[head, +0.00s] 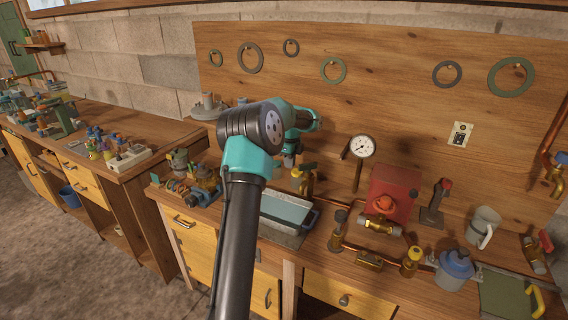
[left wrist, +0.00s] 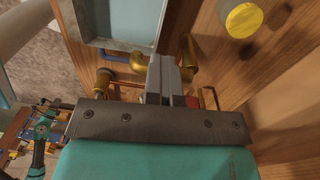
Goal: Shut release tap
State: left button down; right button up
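A brass tap (head: 306,180) with a dark handle stands on the bench just behind the tray, partly hidden by my arm and gripper; I take it for the release tap. My left gripper (head: 290,159) hangs just above and to the left of it, pointing down. In the left wrist view its two grey fingers (left wrist: 163,72) lie side by side, with no clear gap and nothing visible between them. Brass pipework (left wrist: 188,54) shows beside and beyond the fingertips. Whether they touch it cannot be told. My right gripper is in neither view.
A tray of pale liquid (head: 285,211) stands in front of the tap. A pressure gauge (head: 361,147) and a red box (head: 394,191) stand to the right. Little bench is free.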

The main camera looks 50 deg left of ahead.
pick_arm(q)
jog(key=shift+w+d+t, duration=0.15)
jog(key=shift+w+d, duration=0.1)
jog(key=shift+w, duration=0.3)
jog(key=shift+w+d+t, duration=0.15)
jog(key=shift+w+d, duration=0.1)
jog(key=shift+w, duration=0.3)
jog(key=shift+s+a+r+m, duration=0.15)
jog(key=shift+a+m, duration=0.1)
jog(key=shift+m, duration=0.4)
jog(key=shift+s+a+f+m, duration=0.15)
jog(key=shift+a+m, duration=0.1)
jog(key=shift+m, duration=0.4)
jog(key=shift+r, duration=0.1)
jog(key=c, duration=1.9)
grip_release()
jog(key=o, duration=0.5)
jog(key=shift+r, duration=0.1)
jog(key=shift+s+a+r, duration=0.1)
jog(key=shift+s+r, duration=0.2)
jog(key=shift+r, duration=1)
jog(key=shift+s+a+r, duration=0.15)
jog(key=shift+s+r, duration=0.15)
jog(key=shift+r, duration=0.95)
jog(key=shift+s+a+r, duration=0.1)
jog(key=shift+s+r, duration=0.2)
jog(key=shift+r, duration=1)
